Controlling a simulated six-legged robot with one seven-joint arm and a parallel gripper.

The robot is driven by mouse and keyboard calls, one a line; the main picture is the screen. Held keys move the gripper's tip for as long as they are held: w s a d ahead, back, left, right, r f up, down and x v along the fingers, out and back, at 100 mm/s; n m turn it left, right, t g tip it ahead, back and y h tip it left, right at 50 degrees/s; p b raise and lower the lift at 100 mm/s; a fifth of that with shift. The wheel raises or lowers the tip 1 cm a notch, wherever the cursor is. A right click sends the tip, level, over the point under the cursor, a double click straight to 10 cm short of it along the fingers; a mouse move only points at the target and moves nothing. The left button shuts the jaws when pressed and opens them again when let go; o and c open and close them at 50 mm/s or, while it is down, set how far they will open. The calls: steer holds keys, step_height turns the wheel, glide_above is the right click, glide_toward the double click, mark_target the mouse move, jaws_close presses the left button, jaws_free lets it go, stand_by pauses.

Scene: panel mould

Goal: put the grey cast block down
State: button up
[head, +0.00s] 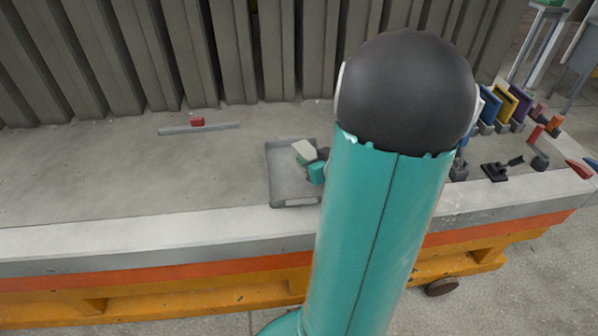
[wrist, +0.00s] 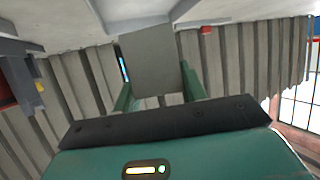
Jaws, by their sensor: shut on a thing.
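The grey cast block (wrist: 150,62) is between the two green fingers of my gripper (wrist: 158,82) in the wrist view. The gripper is shut on it. In the head view the block (head: 304,150) shows as a small pale piece at the end of my gripper (head: 316,163), over the shallow grey tray (head: 275,178). I cannot tell whether the block touches the tray floor. My arm hides part of the gripper and the tray's right side.
A small red block (head: 197,121) sits by a thin grey strip (head: 180,130) at the back left. Coloured panels (head: 505,104) and a black tool (head: 495,172) are on the right. The bench's left part is clear. Ribbed grey panels (head: 180,60) stand behind.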

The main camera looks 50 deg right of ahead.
steer(key=w+f, duration=0.4)
steer(key=f, duration=0.1)
steer(key=shift+d, duration=0.1)
steer(key=shift+w+f, duration=0.2)
steer(key=shift+f, duration=1.6)
steer(key=shift+f, duration=0.1)
steer(key=o, duration=1.1)
steer(key=shift+f, duration=0.1)
steer(key=shift+o, duration=0.2)
